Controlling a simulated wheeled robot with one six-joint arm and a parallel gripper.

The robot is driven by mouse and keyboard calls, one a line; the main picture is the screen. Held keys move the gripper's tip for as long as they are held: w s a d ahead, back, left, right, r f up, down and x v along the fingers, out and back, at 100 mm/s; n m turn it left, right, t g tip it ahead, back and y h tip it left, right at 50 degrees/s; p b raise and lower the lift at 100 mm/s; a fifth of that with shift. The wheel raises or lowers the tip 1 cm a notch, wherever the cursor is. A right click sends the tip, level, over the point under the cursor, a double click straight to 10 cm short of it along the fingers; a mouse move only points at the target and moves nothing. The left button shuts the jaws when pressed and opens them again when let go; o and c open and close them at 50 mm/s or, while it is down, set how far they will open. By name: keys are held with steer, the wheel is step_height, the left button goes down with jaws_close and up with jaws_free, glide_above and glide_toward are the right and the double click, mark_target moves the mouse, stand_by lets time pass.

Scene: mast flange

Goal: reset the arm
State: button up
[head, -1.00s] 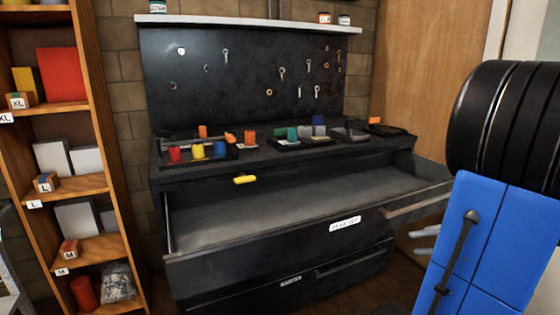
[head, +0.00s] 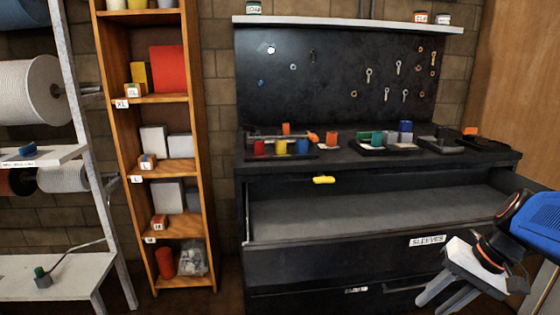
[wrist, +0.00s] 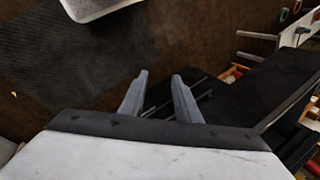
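My gripper (head: 435,300) shows at the lower right of the head view, in front of the open drawer. Its blue arm link (head: 540,222) comes in from the right edge. In the wrist view my gripper (wrist: 160,77) has its two grey fingers apart with nothing between them. The fingertips point over dark floor and a grey mat (wrist: 90,55). The rest of my arm is out of view.
A black workbench (head: 258,168) has its open, empty drawer (head: 340,232), labelled SLEEVES, sticking out near my gripper. Trays of coloured parts stand on top. A wooden shelf (head: 205,130) and a spool rack (head: 85,130) stand to the left.

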steer(key=s+a+n+t+h, duration=0.2)
steer(key=s+a+n+h, duration=0.2)
steer(key=a, duration=0.3)
steer(key=shift+r+n+t, duration=0.3)
steer(key=shift+r+n, duration=0.05)
steer(key=shift+n, duration=0.45)
